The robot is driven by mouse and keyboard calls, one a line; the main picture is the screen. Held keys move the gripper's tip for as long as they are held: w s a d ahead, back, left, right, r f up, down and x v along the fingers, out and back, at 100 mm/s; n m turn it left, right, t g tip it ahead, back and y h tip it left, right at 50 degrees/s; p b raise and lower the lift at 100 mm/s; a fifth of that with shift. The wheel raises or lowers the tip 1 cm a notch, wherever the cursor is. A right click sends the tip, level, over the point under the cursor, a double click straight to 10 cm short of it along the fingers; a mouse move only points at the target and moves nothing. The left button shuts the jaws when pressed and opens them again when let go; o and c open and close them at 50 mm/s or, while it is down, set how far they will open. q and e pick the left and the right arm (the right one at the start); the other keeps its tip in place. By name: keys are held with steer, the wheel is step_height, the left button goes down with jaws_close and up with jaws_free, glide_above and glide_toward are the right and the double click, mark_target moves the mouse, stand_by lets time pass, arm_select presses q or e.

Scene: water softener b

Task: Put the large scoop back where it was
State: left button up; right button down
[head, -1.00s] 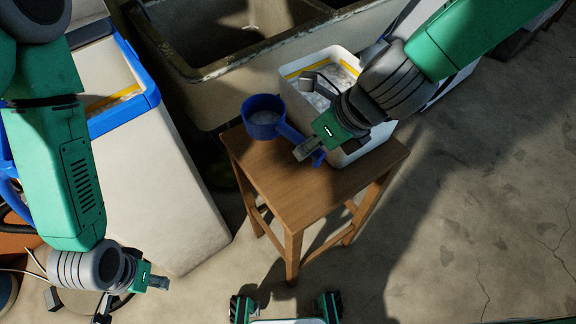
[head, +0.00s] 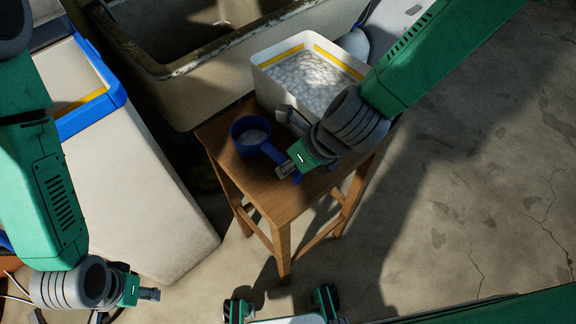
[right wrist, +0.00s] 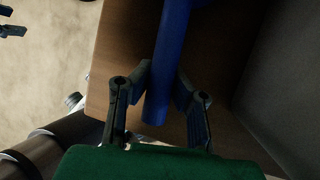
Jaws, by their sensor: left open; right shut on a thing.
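The large scoop (head: 252,133) is blue, with a round cup holding some whitish granules and a straight handle. In the head view it is over the left part of the wooden stool (head: 270,199); I cannot tell whether its cup touches the top. My right gripper (head: 290,173) is shut on the handle end. The right wrist view shows the blue handle (right wrist: 169,60) between its two fingers (right wrist: 160,92). My left gripper (head: 148,294) is open and empty at the lower left, well away from the scoop.
A white bin (head: 264,88) of pale granules with a yellow strip stands at the stool's back. A tall cream tank (head: 140,180) with a blue rim (head: 112,106) is at left. A worn stone sink (head: 165,96) is behind. Floor at right is clear.

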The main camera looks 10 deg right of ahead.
steer(key=shift+a+r, duration=0.1)
steer(key=shift+a, duration=0.55)
steer(key=c, duration=2)
jaws_free()
steer(key=shift+a, duration=0.25)
steer(key=o, duration=0.4)
steer(key=shift+a, duration=0.1)
steer(key=shift+o, duration=0.2)
steer(key=shift+d, duration=0.8)
steer(key=a+p+v, duration=0.1)
steer(key=p+v, duration=0.2)
steer(key=v, duration=0.8)
arm_select(q)
steer(key=r, duration=0.1)
steer(key=a+r, duration=0.1)
steer(key=shift+r, duration=0.3)
arm_select(e)
steer(key=s+d+f+n+g+h, duration=0.1)
steer(key=s+d+f+n+h, duration=0.1)
steer(key=s+d+f+n, duration=0.6)
steer(key=s+d+f+n+g+h, duration=0.1)
steer(key=s+d+f+n+h, duration=0.2)
steer(key=s+d+f+n, duration=0.5)
step_height(320, 180, down, 3)
steer(key=d+n, duration=0.2)
steer(key=n, duration=1.1)
steer(key=shift+s+d+r+n, duration=0.2)
steer(key=shift+s+d+n, duration=0.1)
steer(key=shift+n, duration=0.1)
